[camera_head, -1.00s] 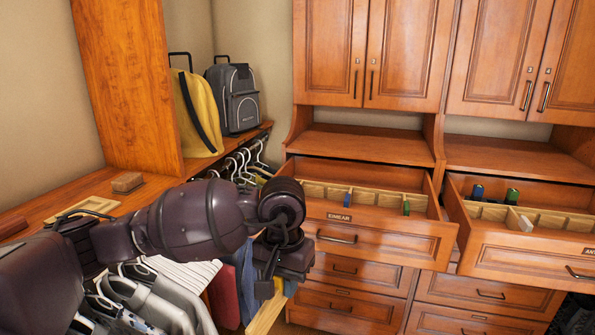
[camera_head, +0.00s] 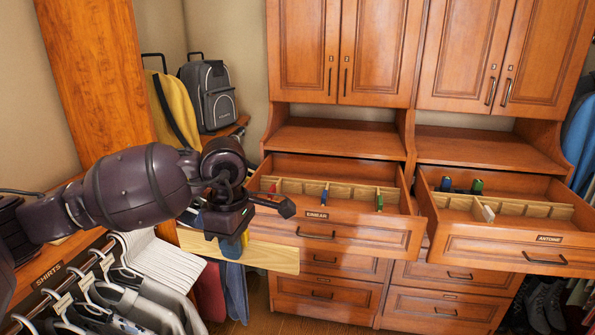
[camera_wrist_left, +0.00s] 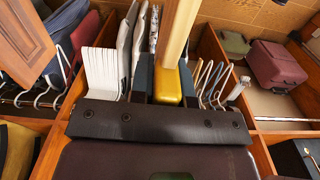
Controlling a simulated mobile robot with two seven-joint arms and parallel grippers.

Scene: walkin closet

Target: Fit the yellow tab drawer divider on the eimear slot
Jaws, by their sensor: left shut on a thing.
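My left gripper (camera_head: 232,238) is shut on the yellow tab drawer divider (camera_head: 270,257), a long pale wooden board held in front of and left of the open Eimear drawer (camera_head: 345,232). In the left wrist view the divider (camera_wrist_left: 182,30) runs up and away from between the fingers, with its yellow tab (camera_wrist_left: 188,84) close to them. The Eimear drawer carries its name label (camera_head: 317,215) and a pale slotted wooden insert (camera_head: 340,191) with small red, blue and green tabs. The divider is outside this drawer. Which slot is free is unclear. My right gripper is out of view.
The Antoine drawer (camera_head: 490,241) stands open at the right, with blue, green and white tabs. A clothes rail with hung shirts (camera_head: 155,265) is at lower left. A yellow bag (camera_head: 172,115) and a grey backpack (camera_head: 208,95) stand on the shelf behind the arm.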

